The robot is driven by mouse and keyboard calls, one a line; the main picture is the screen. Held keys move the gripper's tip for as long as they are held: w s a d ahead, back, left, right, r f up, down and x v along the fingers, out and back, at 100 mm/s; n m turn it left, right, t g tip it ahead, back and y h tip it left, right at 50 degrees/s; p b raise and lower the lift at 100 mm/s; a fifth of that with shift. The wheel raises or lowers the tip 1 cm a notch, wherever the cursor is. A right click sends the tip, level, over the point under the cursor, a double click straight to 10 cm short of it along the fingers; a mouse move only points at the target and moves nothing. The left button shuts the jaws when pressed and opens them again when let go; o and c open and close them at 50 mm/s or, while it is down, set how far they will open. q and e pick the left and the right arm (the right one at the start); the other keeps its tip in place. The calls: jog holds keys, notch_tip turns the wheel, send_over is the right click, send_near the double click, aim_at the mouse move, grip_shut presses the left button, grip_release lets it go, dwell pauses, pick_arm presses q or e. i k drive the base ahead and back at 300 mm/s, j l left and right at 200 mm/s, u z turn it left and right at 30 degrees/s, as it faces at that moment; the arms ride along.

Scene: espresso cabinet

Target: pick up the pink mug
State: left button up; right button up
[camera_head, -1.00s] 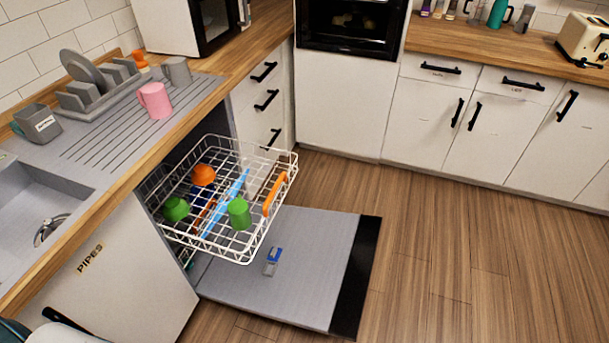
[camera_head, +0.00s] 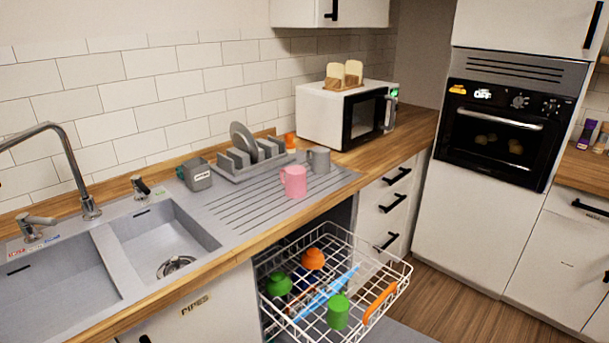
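The pink mug (camera_head: 294,181) stands upright on the ridged grey drainboard (camera_head: 240,215), right of the sink. Its handle points left. A grey mug (camera_head: 319,160) stands just behind it to the right, close to it. Neither of my grippers is in the view, and nothing touches the pink mug.
The dishwasher below is open, its white rack (camera_head: 375,262) pulled out with green and orange cups. A dish rack (camera_head: 247,162) with plates, a grey container (camera_head: 197,175) and a microwave (camera_head: 345,113) stand behind. The sink (camera_head: 165,240) and tap (camera_head: 85,200) are at left.

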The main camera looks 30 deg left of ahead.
aim_at(295, 181)
jog(key=u, duration=1.15)
